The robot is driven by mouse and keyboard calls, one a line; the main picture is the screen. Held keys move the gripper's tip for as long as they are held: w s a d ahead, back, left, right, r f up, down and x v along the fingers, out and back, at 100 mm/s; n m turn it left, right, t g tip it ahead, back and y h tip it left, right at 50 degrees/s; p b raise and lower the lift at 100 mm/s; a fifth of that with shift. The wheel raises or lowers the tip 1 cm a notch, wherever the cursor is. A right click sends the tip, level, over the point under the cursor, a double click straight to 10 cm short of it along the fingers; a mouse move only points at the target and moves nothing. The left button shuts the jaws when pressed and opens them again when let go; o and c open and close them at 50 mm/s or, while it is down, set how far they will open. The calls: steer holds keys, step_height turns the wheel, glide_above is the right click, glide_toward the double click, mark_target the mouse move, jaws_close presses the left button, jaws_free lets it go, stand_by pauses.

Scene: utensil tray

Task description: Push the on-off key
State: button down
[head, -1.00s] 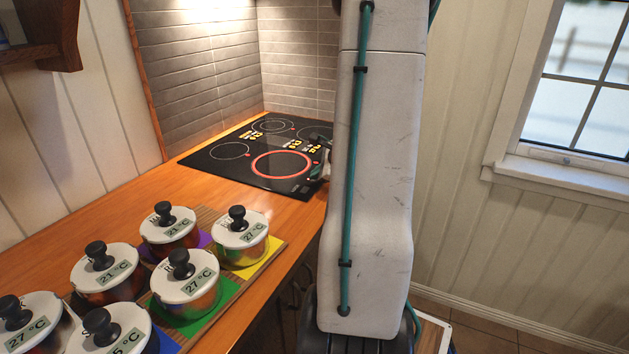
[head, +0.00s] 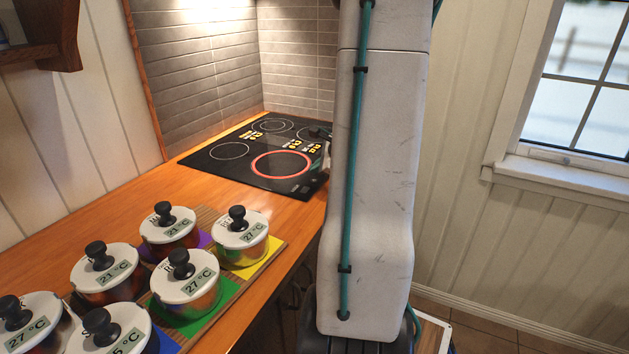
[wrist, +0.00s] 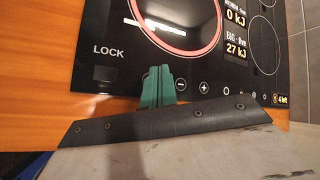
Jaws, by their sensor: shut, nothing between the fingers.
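The black cooktop (head: 215,165) lies in the counter at the back in the head view. In the wrist view its control strip (wrist: 213,97) runs along the front edge, with a minus key (wrist: 179,85), a plus key (wrist: 204,87) and small round marks (wrist: 226,91) to their right. I cannot tell which mark is the on-off key. My gripper (wrist: 158,71) has green fingers shut together with nothing between them.
A large red ring (head: 281,164) glows on the cooktop; readouts (wrist: 236,48) say 0 kJ and 27 kJ. Several lidded pots (head: 187,277) stand on coloured mats on the wooden counter (head: 140,198). A tiled wall (head: 205,75) is behind. My arm hides the cooktop's right side in the head view.

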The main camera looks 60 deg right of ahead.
mark_target(317, 182)
steer(key=shift+r, duration=2.55)
steer(key=a+n, duration=0.1)
steer(key=a, duration=0.1)
steer(key=a+n+y, duration=0.1)
steer(key=s+a+f+n+y, duration=0.1)
steer(key=a+n, duration=0.1)
steer(key=shift+a+f+g, duration=0.1)
steer(key=shift+a+g, duration=0.25)
steer(key=shift+g, duration=0.05)
steer(key=s+a+r+n+g+y, duration=0.1)
steer(key=a+r+n+g+y, duration=0.1)
steer(key=a+n, duration=0.6)
steer(key=a+r+n+g+y, duration=0.2)
steer(key=a+n, duration=0.1)
steer(key=a, duration=0.8)
steer(key=s+a+r+n+g+h, duration=0.1)
steer(key=s+a+r+n+h, duration=0.1)
steer(key=s+a+n, duration=0.3)
steer(key=s+a+r+n+g+h, duration=0.2)
steer(key=s+a+n, duration=0.3)
steer(key=a+n, duration=0.4)
steer(key=shift+s+a+r+n, duration=0.35)
steer(key=shift+a+r, duration=0.2)
steer(key=shift+a, duration=1.65)
